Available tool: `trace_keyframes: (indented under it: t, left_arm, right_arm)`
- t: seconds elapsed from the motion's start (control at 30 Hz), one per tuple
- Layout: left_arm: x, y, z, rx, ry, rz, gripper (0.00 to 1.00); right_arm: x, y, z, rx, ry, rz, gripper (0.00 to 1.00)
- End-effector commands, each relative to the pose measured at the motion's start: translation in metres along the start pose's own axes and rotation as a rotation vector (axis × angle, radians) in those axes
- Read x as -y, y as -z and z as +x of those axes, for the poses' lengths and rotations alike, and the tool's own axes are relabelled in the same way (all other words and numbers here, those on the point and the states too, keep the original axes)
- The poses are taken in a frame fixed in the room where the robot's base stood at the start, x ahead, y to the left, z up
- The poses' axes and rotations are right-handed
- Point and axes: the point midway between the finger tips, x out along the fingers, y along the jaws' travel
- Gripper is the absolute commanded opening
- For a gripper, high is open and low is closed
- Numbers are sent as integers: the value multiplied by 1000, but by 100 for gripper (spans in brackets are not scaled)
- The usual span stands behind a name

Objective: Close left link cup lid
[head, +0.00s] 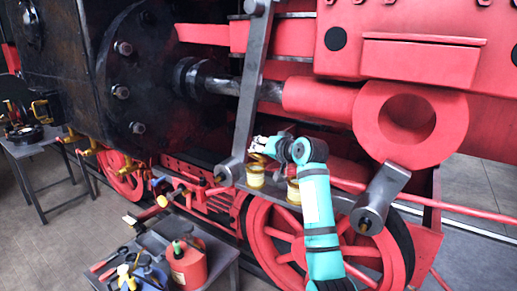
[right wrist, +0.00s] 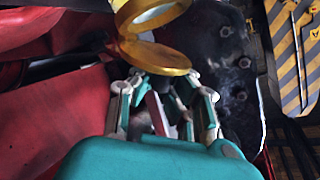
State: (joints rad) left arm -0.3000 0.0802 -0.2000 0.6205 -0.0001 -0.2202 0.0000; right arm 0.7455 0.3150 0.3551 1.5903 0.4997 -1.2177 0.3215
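Two small brass-and-cream oil cups stand side by side on the grey link in the head view. The left link cup (head: 255,178) is at the left, and the other cup (head: 293,191) is partly covered by my right arm. My right gripper (head: 259,147) is just above the left cup, beside its lid. In the right wrist view, the cup mouth (right wrist: 152,12) shows at the top edge and the round golden lid (right wrist: 158,57) is tilted away from it. The gripper's fingers stand apart near the lid's lower edge; contact is unclear. My left gripper is not in view.
A grey connecting lever (head: 251,90) rises just left of the cups. Red rods and a red wheel (head: 275,245) lie close around my arm. A low table (head: 219,248) with a red can (head: 187,265) and tools stands at the lower left.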

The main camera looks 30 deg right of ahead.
Motion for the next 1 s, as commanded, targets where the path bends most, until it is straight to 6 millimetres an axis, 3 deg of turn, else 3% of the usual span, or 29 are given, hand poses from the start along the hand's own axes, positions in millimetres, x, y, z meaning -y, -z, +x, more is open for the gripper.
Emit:
trace_keyframes:
  t: [0.43, 1.0]
  left_arm:
    - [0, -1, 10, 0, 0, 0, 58]
    - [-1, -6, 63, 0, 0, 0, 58]
  right_arm:
    - [-2, -7, 0, -21, -4, -53, 0]
    - [1, -32, -2, -218, 0, -442, 0]
